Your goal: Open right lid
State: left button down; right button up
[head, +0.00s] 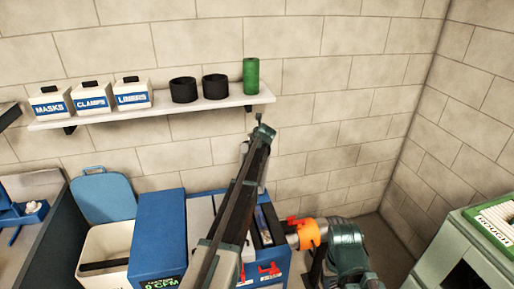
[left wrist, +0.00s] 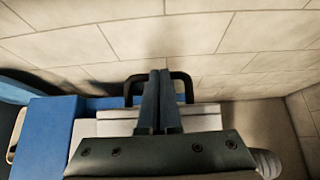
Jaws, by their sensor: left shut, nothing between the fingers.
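The blue machine (head: 172,235) stands against the wall, with a white panel (head: 201,215) on its top. A dark-framed section (head: 279,232) shows right of my arm. My left arm crosses in front of the machine and hides much of its top, so I cannot tell how the right lid stands. In the left wrist view my left gripper (left wrist: 158,100) is shut and empty above a pale lid surface (left wrist: 115,113). A black handle (left wrist: 189,86) frames the fingers, and I cannot tell whether they touch it. My right gripper is not in view.
Red latches (head: 269,269) are on the machine's front. An orange clamp (head: 308,234) sits on the duct at its right. A white bin (head: 103,248) with a raised blue lid (head: 102,195) stands left. A wall shelf (head: 160,108) holds labelled boxes and cylinders.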

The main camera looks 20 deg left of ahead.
pick_arm(q)
jog(key=shift+w+a, duration=0.4)
jog(key=shift+w, duration=0.2)
jog(key=shift+w+a, duration=0.4)
jog(key=shift+w, duration=0.2)
jog(key=shift+d+r, duration=0.1)
jog(key=shift+r, duration=0.1)
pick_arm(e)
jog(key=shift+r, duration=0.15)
